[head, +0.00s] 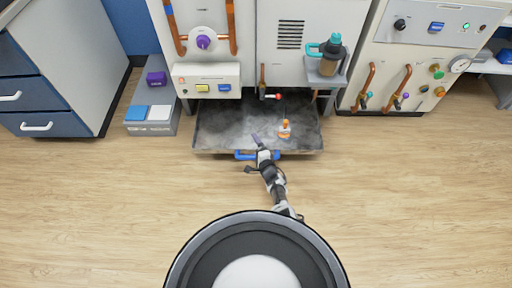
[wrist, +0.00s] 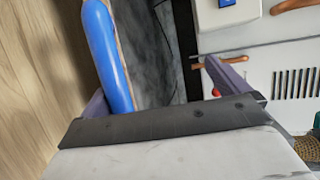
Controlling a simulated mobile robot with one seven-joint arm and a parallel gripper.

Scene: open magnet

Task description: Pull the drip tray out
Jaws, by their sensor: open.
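The drip tray (head: 215,128) is a grey, stained flat tray extending out from under the white cabinet, low over the floor. Its blue handle (head: 243,155) runs along the front edge. My gripper (head: 258,148) is at this handle, above the tray's front edge. In the wrist view the blue handle (wrist: 108,55) lies close to the left purple finger, and the right finger stands well apart. My gripper (wrist: 170,95) is open. The lower end of the handle is hidden behind the gripper body, and I cannot tell whether a finger touches it.
An orange and white bottle (head: 285,129) stands on the tray. A red-tipped valve lever (head: 270,96) hangs above its back. A grey box (head: 152,122) stands left of the tray. A shelf with a teal-topped bottle (head: 330,56) is at right. The wooden floor (head: 390,190) is clear in front.

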